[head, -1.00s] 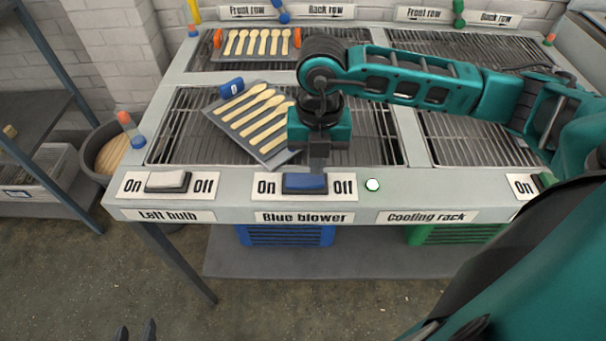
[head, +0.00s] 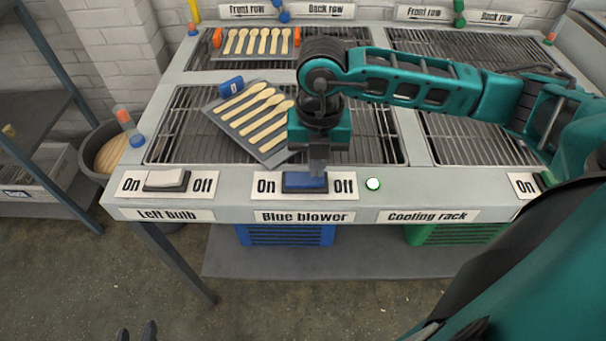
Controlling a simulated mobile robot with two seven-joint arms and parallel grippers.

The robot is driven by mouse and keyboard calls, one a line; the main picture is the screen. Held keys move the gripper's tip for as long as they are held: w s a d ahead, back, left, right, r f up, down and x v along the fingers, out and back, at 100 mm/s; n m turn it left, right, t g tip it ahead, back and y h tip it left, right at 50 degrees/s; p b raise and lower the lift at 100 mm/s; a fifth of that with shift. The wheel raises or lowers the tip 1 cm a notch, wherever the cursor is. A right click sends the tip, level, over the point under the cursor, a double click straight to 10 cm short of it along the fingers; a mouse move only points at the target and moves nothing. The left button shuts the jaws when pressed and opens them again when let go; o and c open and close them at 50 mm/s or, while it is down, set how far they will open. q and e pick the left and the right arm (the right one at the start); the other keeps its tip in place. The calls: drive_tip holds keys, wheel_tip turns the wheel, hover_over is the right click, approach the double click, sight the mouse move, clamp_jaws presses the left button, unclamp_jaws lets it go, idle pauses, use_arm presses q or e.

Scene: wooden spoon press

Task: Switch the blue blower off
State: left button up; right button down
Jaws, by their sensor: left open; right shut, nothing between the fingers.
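The blue blower's rocker switch (head: 304,184) is on the front ledge between an "On" label at its left and an "Off" label (head: 344,185) at its right. The "Blue blower" name plate (head: 304,217) is below it. My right gripper (head: 318,172) is shut and empty, pointing down at the right half of the switch; I cannot tell whether it touches. A small white-green light (head: 373,184) glows right of the switch. The blue blower (head: 285,236) stands under the bench. My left gripper (head: 136,332) is open at the bottom edge, far from the bench, only its fingertips showing.
A tray of wooden spoons (head: 222,112) lies tilted on the grille behind the switch. The white left bulb switch (head: 166,181) is further left on the ledge. A green blower (head: 455,235) is under the bench at right. A bin (head: 93,138) stands at left.

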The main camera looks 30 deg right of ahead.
drive_tip(key=shift+f+b, duration=0.55)
drive_tip(key=shift+f, duration=0.15)
drive_tip(key=shift+r, duration=0.1)
drive_tip(key=shift+r+p, duration=2.6)
drive_tip(key=shift+r, duration=0.95)
drive_tip(key=shift+s+f, duration=0.1)
